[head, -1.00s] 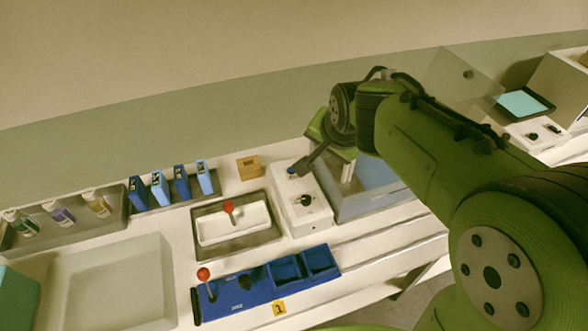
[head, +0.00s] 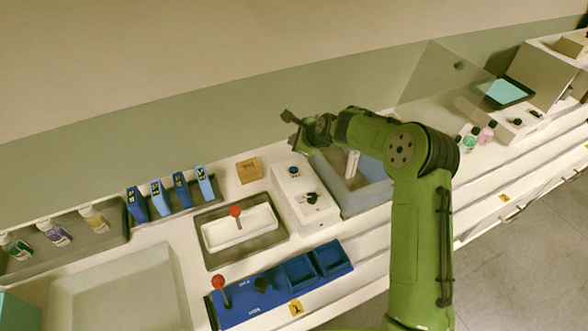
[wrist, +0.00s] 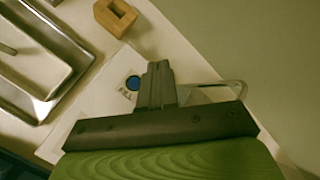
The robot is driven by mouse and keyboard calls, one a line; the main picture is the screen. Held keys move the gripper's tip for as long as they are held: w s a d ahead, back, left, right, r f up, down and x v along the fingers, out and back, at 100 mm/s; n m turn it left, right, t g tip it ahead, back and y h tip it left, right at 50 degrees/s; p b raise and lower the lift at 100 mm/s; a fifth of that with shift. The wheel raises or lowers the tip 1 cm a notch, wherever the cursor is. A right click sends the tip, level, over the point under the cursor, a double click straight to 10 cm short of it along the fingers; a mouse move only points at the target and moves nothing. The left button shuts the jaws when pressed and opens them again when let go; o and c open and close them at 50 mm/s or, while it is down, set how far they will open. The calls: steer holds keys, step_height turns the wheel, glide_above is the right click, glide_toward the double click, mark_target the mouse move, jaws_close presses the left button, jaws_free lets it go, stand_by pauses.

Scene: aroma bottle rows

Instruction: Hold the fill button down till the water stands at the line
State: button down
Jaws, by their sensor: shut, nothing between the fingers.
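The fill button (head: 294,170) is a round blue cap on top of a white box (head: 306,203) that also carries a black knob. In the wrist view the blue button (wrist: 133,82) shows beside the lettering "FILL", just left of the fingers. My gripper (head: 287,116) is shut and empty, raised above and behind the white box, apart from the button. Its fingers also show closed together in the wrist view (wrist: 158,72). A grey-blue basin (head: 370,195) stands right of the box, partly behind my arm. I cannot make out a water level or a line.
A wooden block (head: 249,170) sits left of the box. Blue boxes and bottles stand at the left. A clear panel (head: 440,85) rises at the right.

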mark_target(295, 171)
step_height(295, 171, down, 9)
steer(key=b, duration=0.6)
stand_by(1.8)
steer(key=shift+f+b, duration=0.35)
steer(key=shift+s+f, duration=0.1)
steer(key=shift+f, duration=0.3)
stand_by(0.9)
steer(key=shift+r+p, duration=0.3)
steer(key=shift+r, duration=0.55)
